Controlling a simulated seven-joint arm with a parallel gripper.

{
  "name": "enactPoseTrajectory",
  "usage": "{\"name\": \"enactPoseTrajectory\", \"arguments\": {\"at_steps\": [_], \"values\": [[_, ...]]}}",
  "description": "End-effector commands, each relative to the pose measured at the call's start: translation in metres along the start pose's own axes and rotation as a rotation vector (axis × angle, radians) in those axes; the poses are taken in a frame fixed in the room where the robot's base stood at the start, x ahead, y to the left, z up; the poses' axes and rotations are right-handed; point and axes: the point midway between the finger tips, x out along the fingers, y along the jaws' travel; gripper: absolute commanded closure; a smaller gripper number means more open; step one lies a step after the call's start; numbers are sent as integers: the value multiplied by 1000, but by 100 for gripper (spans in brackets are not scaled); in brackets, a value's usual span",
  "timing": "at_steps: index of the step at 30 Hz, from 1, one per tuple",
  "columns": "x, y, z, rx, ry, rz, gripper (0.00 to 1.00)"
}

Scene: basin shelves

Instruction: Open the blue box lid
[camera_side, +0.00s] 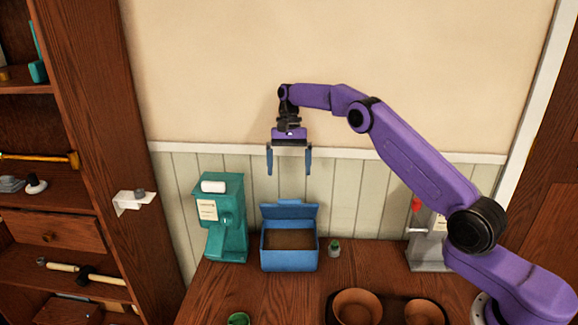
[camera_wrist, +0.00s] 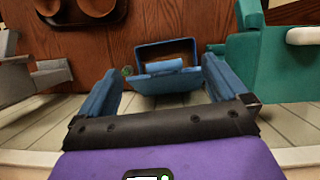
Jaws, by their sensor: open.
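The blue box (camera_side: 289,261) stands on the wooden table near the wall. Its lid (camera_side: 289,212) is raised at the back, and the brown inside shows. In the wrist view the blue box (camera_wrist: 151,50) shows beyond the fingers, with its lid (camera_wrist: 168,83) upright on the near side. My gripper (camera_side: 289,172) is above the box, pointing down, with its two blue fingers wide apart. It is open and empty, and a clear gap separates it from the lid. The fingers also show at both sides of the wrist view (camera_wrist: 157,80).
A teal dispenser (camera_side: 234,232) stands just left of the box. A small green-topped bottle (camera_side: 334,248) is close on the right. A dark tray with brown bowls (camera_side: 357,306) and a green cup (camera_side: 238,319) are at the front. A grey machine (camera_side: 428,254) stands at the right.

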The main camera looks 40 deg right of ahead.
Motion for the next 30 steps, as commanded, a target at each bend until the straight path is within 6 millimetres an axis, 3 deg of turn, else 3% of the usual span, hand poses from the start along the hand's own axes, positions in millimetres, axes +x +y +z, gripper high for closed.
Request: {"name": "enactPoseTrajectory", "arguments": {"at_steps": [1,5,9,15,20,25,30], "values": [[0,0,0,-1,0,1,13],[15,1,4,-31,0,66,55],[59,10,18,-154,9,302,100],[118,39,39,-486,36,806,100],[140,52,50,-813,53,1212,100],[153,45,62,-1201,55,1644,100],[170,21,79,-1591,34,2047,100]]}}
